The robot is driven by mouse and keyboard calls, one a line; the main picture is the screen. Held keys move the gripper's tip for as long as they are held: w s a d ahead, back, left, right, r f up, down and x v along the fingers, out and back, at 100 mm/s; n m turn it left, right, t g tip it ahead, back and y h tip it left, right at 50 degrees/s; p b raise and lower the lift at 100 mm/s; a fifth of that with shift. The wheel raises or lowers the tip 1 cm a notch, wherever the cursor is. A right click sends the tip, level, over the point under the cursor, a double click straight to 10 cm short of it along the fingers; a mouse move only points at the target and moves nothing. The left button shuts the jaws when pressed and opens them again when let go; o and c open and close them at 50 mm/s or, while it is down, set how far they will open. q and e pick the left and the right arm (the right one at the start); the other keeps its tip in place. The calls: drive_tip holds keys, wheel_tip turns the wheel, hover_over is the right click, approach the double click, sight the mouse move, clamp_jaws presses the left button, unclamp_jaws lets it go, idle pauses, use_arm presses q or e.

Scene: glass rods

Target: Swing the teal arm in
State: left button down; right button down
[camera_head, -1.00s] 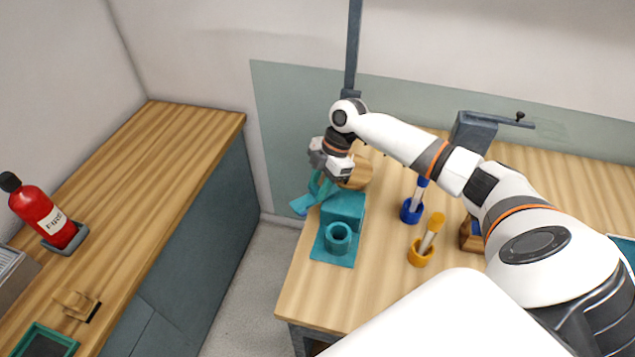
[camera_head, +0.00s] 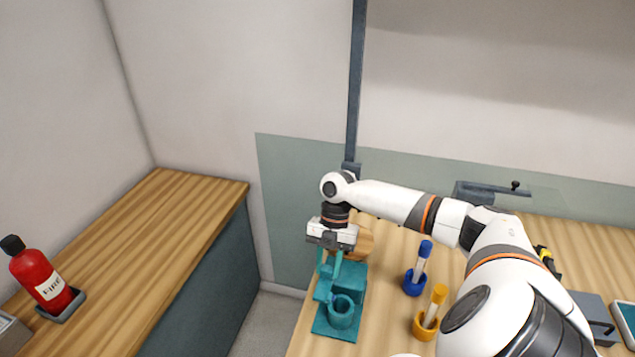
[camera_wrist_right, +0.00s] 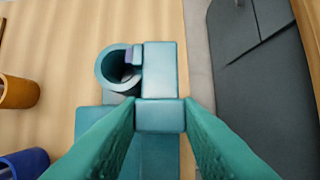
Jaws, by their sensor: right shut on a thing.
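The teal stand (camera_head: 352,277) is on the wooden table's left end, with a round teal cup (camera_head: 341,312) at its front. The teal arm (camera_head: 323,291) points toward the front, along the left side of the cup. In the wrist view the arm (camera_wrist_right: 159,68) lies alongside the cup (camera_wrist_right: 113,70), and a small purplish tip (camera_wrist_right: 128,56) reaches over the cup's opening. My right gripper (camera_head: 334,276) points down and is shut on the teal arm; its fingers (camera_wrist_right: 160,117) close around a raised block on it. My left gripper is not in view.
A blue holder (camera_head: 413,284) and an orange holder (camera_head: 426,325), each with a capped tube, stand right of the stand. A wooden round piece (camera_head: 365,243) is behind it. A gap separates the table from the left counter (camera_head: 170,250), which bears a red extinguisher (camera_head: 40,275).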

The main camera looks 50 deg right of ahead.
drive_tip(key=shift+r, duration=0.1)
idle(0.4)
drive_tip(key=c, duration=1)
unclamp_jaws()
drive_tip(key=shift+c, duration=0.2)
drive_tip(key=b+v, duration=0.3)
drive_tip(key=v, duration=0.9)
drive_tip(key=shift+b, duration=0.3)
drive_tip(key=shift+w, duration=0.1)
